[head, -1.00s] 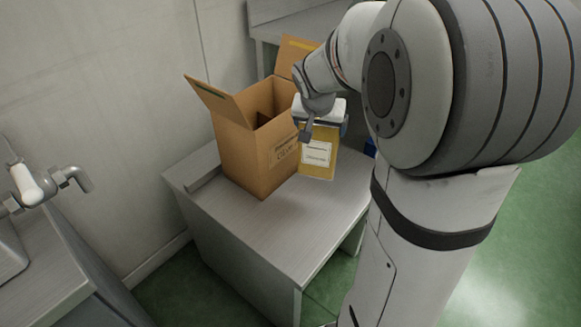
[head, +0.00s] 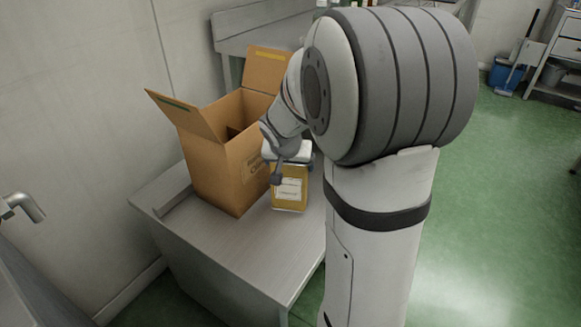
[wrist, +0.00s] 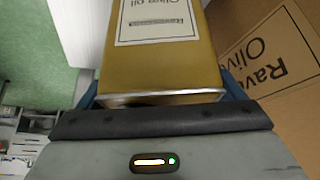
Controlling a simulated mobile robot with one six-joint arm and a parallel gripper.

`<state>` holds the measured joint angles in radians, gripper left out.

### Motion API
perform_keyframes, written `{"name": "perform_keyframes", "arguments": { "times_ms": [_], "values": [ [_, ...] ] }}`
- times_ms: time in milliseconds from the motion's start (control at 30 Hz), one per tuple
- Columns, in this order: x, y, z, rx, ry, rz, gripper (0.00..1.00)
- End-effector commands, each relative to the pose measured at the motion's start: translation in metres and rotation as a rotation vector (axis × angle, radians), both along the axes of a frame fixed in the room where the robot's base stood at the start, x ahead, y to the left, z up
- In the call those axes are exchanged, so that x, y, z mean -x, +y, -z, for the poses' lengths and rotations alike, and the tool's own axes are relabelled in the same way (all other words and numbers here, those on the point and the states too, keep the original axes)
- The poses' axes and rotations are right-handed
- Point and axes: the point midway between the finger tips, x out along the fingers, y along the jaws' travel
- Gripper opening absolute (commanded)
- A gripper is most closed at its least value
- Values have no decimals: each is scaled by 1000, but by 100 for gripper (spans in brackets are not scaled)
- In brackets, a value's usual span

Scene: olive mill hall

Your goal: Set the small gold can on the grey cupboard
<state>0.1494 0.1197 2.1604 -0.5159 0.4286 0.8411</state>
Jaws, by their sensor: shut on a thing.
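The small gold can (head: 290,189) has a white label and hangs upright under my gripper (head: 288,165), just right of an open cardboard box in the head view. My gripper is shut on the can; in the wrist view the can (wrist: 160,68) fills the middle, between the blue fingers. I cannot tell whether the can's base touches the grey surface below it. A grey cupboard (head: 555,78) with drawers or shelves stands at the far right edge of the head view, partly cut off; I cannot tell if it is the task's one.
The open cardboard box (head: 215,165) stands on a grey worktop (head: 235,255). Another grey bench (head: 265,30) is against the wall behind. A blue bin (head: 508,75) stands near the far cupboard. Green floor (head: 490,200) on the right is clear.

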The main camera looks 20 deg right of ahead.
Motion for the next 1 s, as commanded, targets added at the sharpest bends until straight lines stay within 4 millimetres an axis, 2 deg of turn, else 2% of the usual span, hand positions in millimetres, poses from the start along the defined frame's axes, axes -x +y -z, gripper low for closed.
{"name": "perform_keyframes", "arguments": {
  "times_ms": [367, 400, 533, 867, 1000],
  "values": [
    [-1, -1, 2, 0, -6, 1, 18],
    [0, -1, 4, 1, -2, 1, 89],
    [0, -1, 2, 0, -2, 2, 100],
    [0, -1, -3, 0, -1, 2, 100],
    [9, 5, -25, 2, -6, 1, 100]
  ]
}}
